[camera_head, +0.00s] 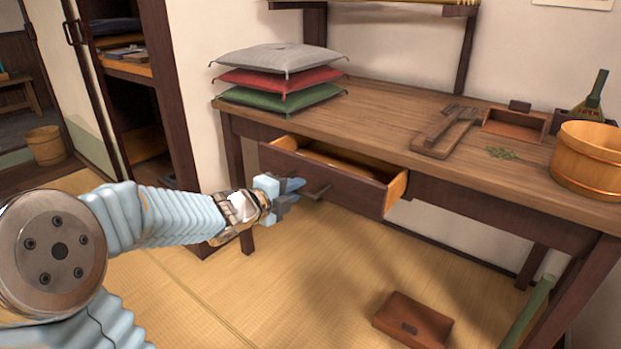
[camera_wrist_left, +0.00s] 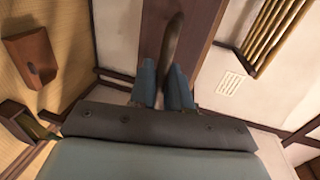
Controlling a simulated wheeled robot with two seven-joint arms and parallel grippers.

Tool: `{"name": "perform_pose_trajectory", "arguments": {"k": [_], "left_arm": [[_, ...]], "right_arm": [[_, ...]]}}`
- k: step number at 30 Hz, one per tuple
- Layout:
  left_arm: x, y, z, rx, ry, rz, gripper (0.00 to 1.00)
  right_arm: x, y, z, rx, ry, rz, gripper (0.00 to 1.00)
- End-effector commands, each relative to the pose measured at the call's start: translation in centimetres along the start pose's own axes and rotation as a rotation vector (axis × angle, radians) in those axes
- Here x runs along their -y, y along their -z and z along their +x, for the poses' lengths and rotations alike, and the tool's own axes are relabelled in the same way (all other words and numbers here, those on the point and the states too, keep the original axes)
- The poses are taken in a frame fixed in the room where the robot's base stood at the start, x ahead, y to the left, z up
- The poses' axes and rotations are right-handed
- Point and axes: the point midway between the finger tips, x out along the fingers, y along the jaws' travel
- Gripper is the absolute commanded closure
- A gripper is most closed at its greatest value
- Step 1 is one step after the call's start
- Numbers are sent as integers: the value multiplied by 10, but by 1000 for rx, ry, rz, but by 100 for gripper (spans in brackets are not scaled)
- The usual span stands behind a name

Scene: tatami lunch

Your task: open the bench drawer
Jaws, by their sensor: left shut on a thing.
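The bench (camera_head: 385,112) is a dark brown wooden table against the wall. Its drawer (camera_head: 335,182) stands pulled part way out, with its light wooden side and part of its inside showing. My left gripper (camera_head: 297,187) is at the drawer front, shut on the dark drawer handle (camera_head: 319,192). In the left wrist view the handle (camera_wrist_left: 172,42) stands between the two blue fingers (camera_wrist_left: 163,88), with the drawer front (camera_wrist_left: 198,22) behind it. My right gripper is not in view.
Grey, red and green cushions (camera_head: 280,78) are stacked on the bench's left end. A wooden bucket (camera_head: 588,160), a green bottle (camera_head: 594,95) and a small open box (camera_head: 515,126) stand at the right. A brown box (camera_head: 412,321) lies on the tatami below. The floor before the drawer is clear.

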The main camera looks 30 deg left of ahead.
Motion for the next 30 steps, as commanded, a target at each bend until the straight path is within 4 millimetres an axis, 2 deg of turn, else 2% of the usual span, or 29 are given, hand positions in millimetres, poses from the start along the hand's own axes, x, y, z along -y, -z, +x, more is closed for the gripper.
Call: {"name": "perform_pose_trajectory", "arguments": {"k": [3, 12, 13, 15, 25, 30], "left_arm": [[-2, -1, -12, 3, 1, -3, 100], [-3, -1, -13, 2, 1, -4, 100], [-3, -1, -13, 2, 1, -3, 81], [-3, -1, -13, 2, 1, -3, 70], [-2, 0, -15, 1, 2, -2, 70], [0, 0, -40, 3, 3, -2, 70]], "right_arm": [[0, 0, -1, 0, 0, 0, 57], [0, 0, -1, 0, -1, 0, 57], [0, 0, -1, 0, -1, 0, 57], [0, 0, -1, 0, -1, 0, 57], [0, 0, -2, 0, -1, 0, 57], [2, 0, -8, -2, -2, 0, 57]]}}
